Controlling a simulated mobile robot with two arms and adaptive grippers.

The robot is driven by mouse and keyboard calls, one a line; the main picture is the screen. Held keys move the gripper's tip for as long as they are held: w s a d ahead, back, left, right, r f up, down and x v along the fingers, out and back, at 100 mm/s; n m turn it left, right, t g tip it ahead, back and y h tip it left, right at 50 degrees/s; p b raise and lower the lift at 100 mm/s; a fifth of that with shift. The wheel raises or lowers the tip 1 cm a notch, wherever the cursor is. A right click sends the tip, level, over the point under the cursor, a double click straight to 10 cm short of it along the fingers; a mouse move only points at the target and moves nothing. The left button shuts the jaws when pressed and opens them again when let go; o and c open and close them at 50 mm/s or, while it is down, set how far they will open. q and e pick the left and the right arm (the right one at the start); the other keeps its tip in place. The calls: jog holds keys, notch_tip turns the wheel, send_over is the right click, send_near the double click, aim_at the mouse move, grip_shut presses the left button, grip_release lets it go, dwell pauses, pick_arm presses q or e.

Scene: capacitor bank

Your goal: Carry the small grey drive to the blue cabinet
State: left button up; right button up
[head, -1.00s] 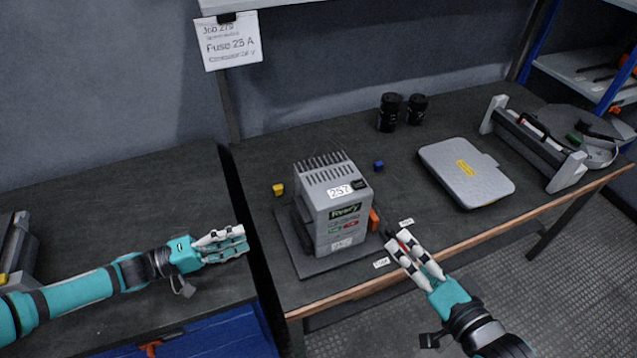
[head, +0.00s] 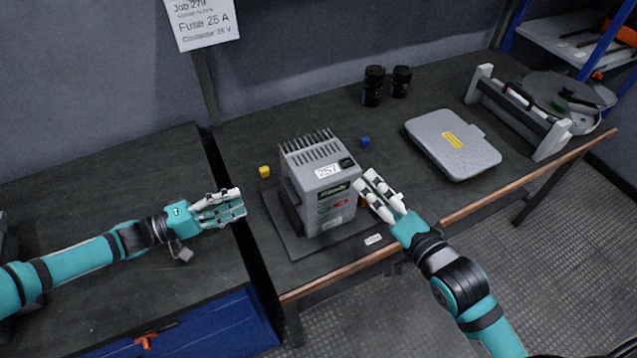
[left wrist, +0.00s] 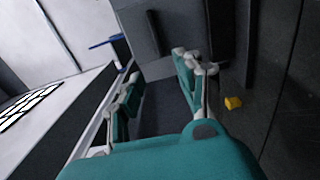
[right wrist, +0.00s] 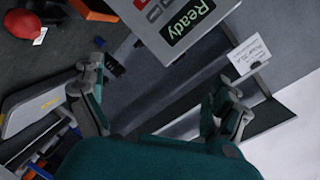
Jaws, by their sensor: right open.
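The small grey drive (head: 325,187), marked 257 with a green Ready panel, stands upright on a dark plate (head: 288,232) on the right-hand bench. It also fills the top of the right wrist view (right wrist: 150,15). My right gripper (head: 366,180) is open and empty, just right of the drive; whether it touches is unclear. It partly hides an orange part on the drive's side. My left gripper (head: 238,202) is open and empty over the gap between the benches, left of the drive. A blue cabinet front (head: 225,332) shows below the left-hand bench.
A yellow cube (head: 264,171) and a blue cube (head: 365,141) lie near the drive. Two black cylinders (head: 373,86), a grey case (head: 453,145) and a rack (head: 520,115) stand further right. The left bench top (head: 100,190) is mostly clear.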

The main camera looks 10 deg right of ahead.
aim_at(281, 182)
jog(key=x, duration=1.1)
jog(key=shift+w+a+f, duration=0.1)
jog(key=shift+f, duration=0.05)
pick_arm(q)
jog(key=x, duration=1.1)
grip_shut()
pick_arm(e)
jog(key=c, duration=1.5)
pick_arm(q)
jog(key=shift+w+r, duration=0.15)
pick_arm(e)
jog(key=shift+r, duration=0.3)
